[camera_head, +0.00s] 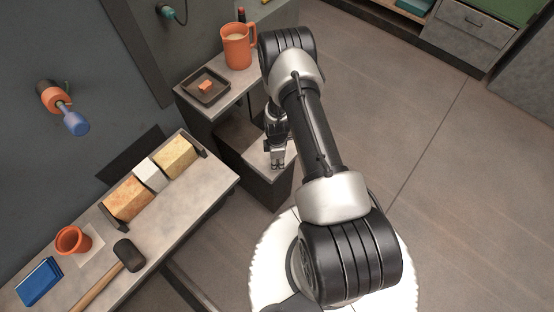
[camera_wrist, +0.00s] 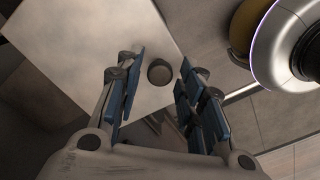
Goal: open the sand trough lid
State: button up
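The sand trough looks to be the low dark box (camera_head: 268,188) below the shelf, partly hidden by my arm. Its pale flat lid (camera_head: 258,154) lies under my gripper (camera_head: 278,164). In the wrist view the lid (camera_wrist: 95,50) is a plain light panel with a short round dark knob (camera_wrist: 160,72) near its edge. My gripper (camera_wrist: 163,64) is open there, its blue-padded fingers on either side of the knob in the picture. I see no finger clearly touching the knob, and the remaining height above it is hard to tell.
A shelf beside the trough holds an orange mug (camera_head: 237,46) and a dark tray (camera_head: 206,86) with a small orange block. A bench at left carries blocks (camera_head: 150,174), an orange pot (camera_head: 73,241), a mallet (camera_head: 124,254) and a blue item (camera_head: 39,281). Floor at right is clear.

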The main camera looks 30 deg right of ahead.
grip_shut()
dwell(0.3)
jog(key=shift+r, duration=0.1)
